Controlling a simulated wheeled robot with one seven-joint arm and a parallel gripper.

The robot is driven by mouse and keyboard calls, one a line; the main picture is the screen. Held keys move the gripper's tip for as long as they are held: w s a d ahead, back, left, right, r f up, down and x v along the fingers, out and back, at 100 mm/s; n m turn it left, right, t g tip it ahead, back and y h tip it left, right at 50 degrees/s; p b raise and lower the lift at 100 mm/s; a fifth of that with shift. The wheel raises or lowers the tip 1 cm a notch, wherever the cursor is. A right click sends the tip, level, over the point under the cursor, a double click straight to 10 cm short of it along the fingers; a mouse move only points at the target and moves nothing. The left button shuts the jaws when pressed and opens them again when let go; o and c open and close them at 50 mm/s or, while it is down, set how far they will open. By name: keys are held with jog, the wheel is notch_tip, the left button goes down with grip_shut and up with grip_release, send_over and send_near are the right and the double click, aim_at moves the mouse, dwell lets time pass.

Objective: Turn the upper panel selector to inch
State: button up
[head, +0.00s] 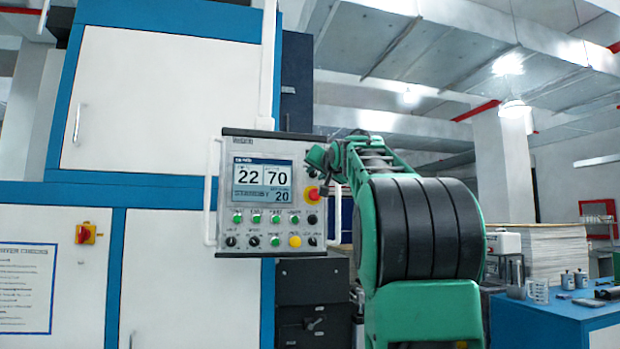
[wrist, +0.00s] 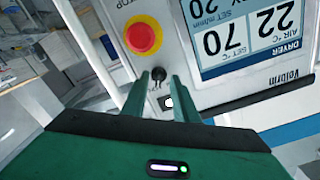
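The control panel (head: 217,150) hangs in front of the blue-and-white machine. Its upper selector, a small black knob (wrist: 158,76), shows in the wrist view beside the red emergency stop. My gripper (wrist: 162,76) has its two green fingers pointing at the panel, one on each side of the knob. A gap seems to show between the knob and the fingers, so they look open. In the head view my gripper (head: 320,157) is at the panel's upper right and hides the selector. Which mark the knob points to cannot be read.
The emergency stop (head: 312,194) sits close below my gripper; it also shows in the wrist view (wrist: 143,35). The display (head: 262,180) is left of it. Buttons and lower selectors line the panel's bottom. A blue bench (head: 570,305) with cans stands at right.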

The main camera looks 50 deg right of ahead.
jog(key=shift+x, duration=0.8)
jog(key=shift+s, duration=0.1)
grip_shut()
